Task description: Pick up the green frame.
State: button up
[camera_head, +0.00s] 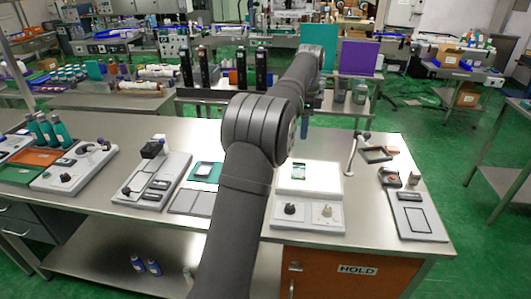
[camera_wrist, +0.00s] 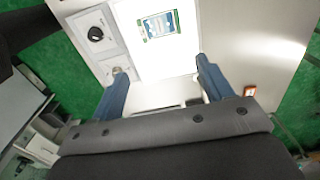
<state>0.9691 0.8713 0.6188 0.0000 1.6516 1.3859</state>
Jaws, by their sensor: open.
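The green frame (camera_wrist: 160,24) lies flat on a bright white panel (camera_wrist: 186,60) in the wrist view. It is a small rectangle with a green border around a pale, printed-looking middle. In the head view the frame (camera_head: 299,171) is small on the glowing panel (camera_head: 285,184). My gripper (camera_wrist: 163,67) is open and empty, its two blue fingers spread apart. The frame lies beyond the fingertips in the wrist view, not between them. In the head view my arm hides most of the gripper; only a bluish part shows above the bench.
A base with a dark knob (camera_head: 290,209) and a pale knob (camera_head: 326,211) adjoins the panel's near side. A green pad (camera_head: 206,172) is at left.

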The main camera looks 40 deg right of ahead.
jog(key=n, duration=1.8)
send_over(298, 176)
notch_tip(298, 176, down, 12)
jog(key=shift+a+f, duration=0.1)
jog(key=shift+a, duration=0.05)
jog(key=shift+d+f, duration=0.15)
jog(key=shift+f, duration=1.15)
jog(key=shift+d+f, duration=0.1)
jog(key=shift+f, duration=1.2)
jog(key=c, duration=1.1)
jog(key=shift+c, duration=0.2)
jog(key=shift+r, duration=0.1)
